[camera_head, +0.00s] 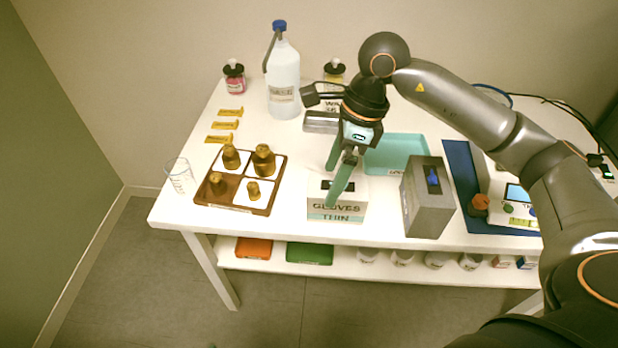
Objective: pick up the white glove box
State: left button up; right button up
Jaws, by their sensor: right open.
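The white glove box (337,211) stands near the front edge of the table, a little right of the brown tray. Its front reads "GLOVES THIN" and has a green-teal lower band; a dark opening shows on its top. My right gripper (340,178) is open and empty, pointing down over the box with its green fingers. One finger overlaps the box in the picture; I cannot tell whether it touches. The gripper hides part of the box's top. My left gripper is not in view.
A teal tray (398,150) and a large white bottle (283,80) are behind. A clear beaker (180,175) is at the left edge.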

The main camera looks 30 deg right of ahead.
jog(key=d, duration=0.1)
jog(key=w+d+r+h, duration=0.1)
jog(key=w+d+h, duration=0.1)
jog(key=d, duration=0.1)
jog(key=shift+w+r, duration=0.1)
jog(key=shift+r, duration=0.15)
jog(key=shift+t, duration=0.3)
jog(key=f, duration=0.6)
jog(key=shift+w+a+f+b, duration=0.1)
jog(key=shift+a+f+b, duration=0.05)
jog(key=shift+a+b, duration=0.15)
jog(key=shift+w+a+f, duration=0.1)
jog(key=shift+a+f, duration=0.15)
jog(key=shift+f, duration=1.25)
jog(key=shift+w+a+f, duration=0.1)
jog(key=shift+a+f, duration=0.1)
jog(key=shift+f, duration=1.25)
jog(key=shift+c, duration=0.2)
jog(key=shift+r, duration=0.15)
jog(key=c, duration=1.5)
